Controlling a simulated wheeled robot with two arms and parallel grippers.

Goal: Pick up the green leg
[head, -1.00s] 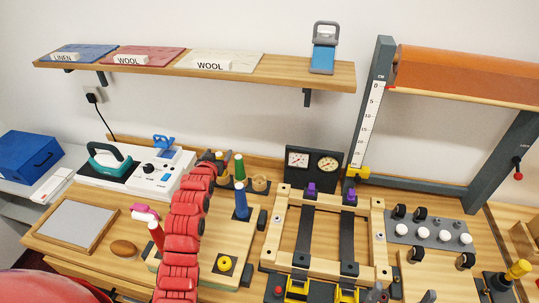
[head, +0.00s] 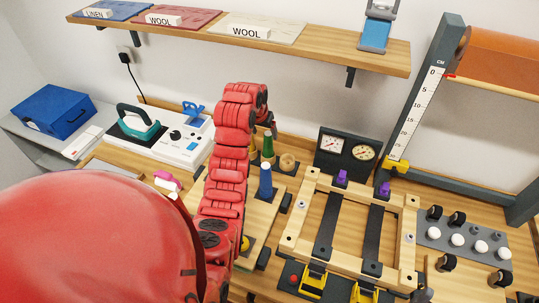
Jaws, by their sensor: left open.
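The green leg (head: 268,147) stands upright on the light wooden board in the middle of the head view, just behind the upright blue leg (head: 265,181). My left arm rises through the middle of the view and bends over, with its gripper (head: 265,132) pointing down at the top of the green leg. The gripper is open. Its fingers are small and partly hidden, so I cannot tell whether they are on both sides of the leg. The leg still stands on the board. My right gripper is not in view.
A round wooden piece (head: 288,162) stands close to the right of the green leg. A dark two-dial gauge box (head: 345,154) and a wooden frame (head: 290,235) with dark straps lie further right. A white machine (head: 185,150) stands left. A shelf (head: 300,51) hangs above.

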